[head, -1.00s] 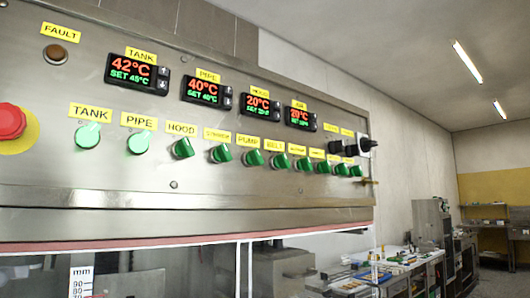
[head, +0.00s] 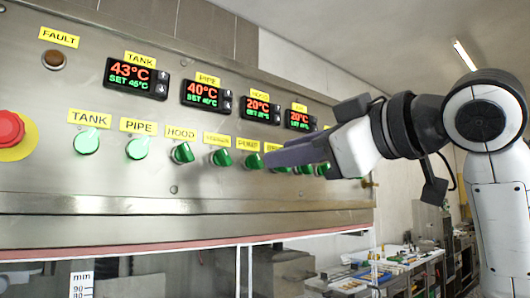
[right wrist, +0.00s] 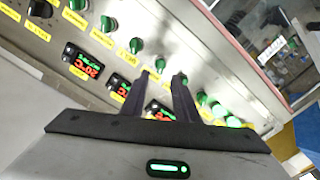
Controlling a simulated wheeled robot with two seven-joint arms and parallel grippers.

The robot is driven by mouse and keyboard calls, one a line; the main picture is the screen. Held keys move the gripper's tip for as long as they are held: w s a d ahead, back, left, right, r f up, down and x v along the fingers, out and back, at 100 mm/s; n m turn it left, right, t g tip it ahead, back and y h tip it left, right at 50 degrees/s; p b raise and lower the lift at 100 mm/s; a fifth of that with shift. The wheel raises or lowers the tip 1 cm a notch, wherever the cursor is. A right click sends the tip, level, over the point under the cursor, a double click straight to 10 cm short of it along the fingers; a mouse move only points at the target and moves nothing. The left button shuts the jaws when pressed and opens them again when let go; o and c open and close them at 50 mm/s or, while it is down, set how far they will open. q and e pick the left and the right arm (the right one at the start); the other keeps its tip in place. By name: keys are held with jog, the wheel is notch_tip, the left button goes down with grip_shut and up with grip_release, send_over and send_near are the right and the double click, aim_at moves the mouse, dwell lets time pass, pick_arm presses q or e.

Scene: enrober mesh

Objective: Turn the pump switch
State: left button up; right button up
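The pump switch (head: 252,161) is a green knob under a yellow PUMP label on the steel panel, in the row of switches. It is not lit. My right gripper (head: 270,157) reaches in from the right, its dark fingertips just right of the pump switch and partly hiding the knobs beyond. In the right wrist view, the fingers are apart, and the pump switch (right wrist: 160,64) shows at the gap between their tips. I cannot tell whether they touch it. My left gripper is not in view.
Neighbouring green knobs sit close by: the second left of PUMP (head: 182,153), and the lit TANK (head: 86,141) and PIPE (head: 138,147) knobs. A red emergency button (head: 10,128) is at far left. Temperature displays (head: 207,95) run above the row.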

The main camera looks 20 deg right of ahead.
aim_at(259, 159)
jog(key=p+x, duration=0.1)
jog(key=x, duration=0.5)
jog(key=shift+w, duration=0.2)
jog(key=shift+c, duration=0.4)
grip_shut()
